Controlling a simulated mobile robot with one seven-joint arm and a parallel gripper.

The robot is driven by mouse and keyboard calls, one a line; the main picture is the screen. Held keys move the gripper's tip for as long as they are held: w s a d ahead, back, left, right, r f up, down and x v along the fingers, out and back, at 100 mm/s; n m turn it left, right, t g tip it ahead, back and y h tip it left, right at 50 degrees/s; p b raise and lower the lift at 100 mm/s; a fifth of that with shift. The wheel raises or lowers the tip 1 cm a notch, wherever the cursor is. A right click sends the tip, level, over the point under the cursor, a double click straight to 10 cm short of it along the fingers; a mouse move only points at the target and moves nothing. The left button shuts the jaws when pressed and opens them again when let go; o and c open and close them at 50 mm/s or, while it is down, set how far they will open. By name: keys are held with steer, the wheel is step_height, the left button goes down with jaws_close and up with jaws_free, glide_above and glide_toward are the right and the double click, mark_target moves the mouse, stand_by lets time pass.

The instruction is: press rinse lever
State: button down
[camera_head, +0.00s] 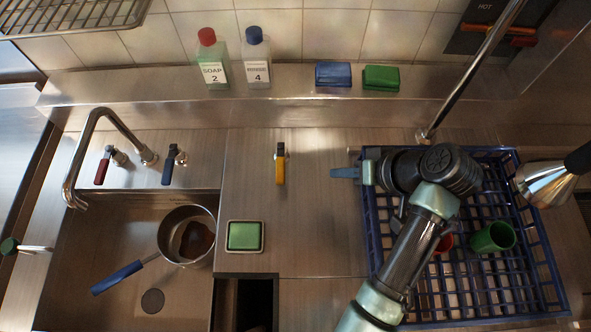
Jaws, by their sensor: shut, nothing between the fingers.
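A yellow-handled lever (280,168) sits on the steel counter between the sink and the blue rack, its handle pointing down in the picture. Which fitting is the rinse lever is not labelled. My arm reaches over the blue rack, and my gripper (336,173) points left toward the yellow lever. The gripper is shut and empty, with a clear gap between its tips and the lever. A metal spray head (547,184) with a black grip hangs at the right edge, apart from my gripper.
A blue dish rack (549,255) holds a green cup (492,237) and a red item, partly under my arm. At left, a faucet (97,128) stands over a sink (80,245) with a pan (187,235). Bottles and sponges line the back ledge. Counter around the yellow lever is clear.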

mark_target(281, 165)
steer(key=shift+a, duration=0.1)
steer(key=p+x, duration=0.1)
steer(key=x, duration=0.9)
steer(key=shift+p, duration=0.4)
steer(key=a+p, duration=0.1)
steer(key=a, duration=0.1)
steer(key=shift+a+r+p, duration=0.2)
steer(key=shift+a+p, duration=0.15)
steer(key=shift+a+f, duration=0.15)
steer(key=shift+a, duration=0.5)
steer(key=shift+p, duration=0.35)
steer(key=shift+a, duration=0.15)
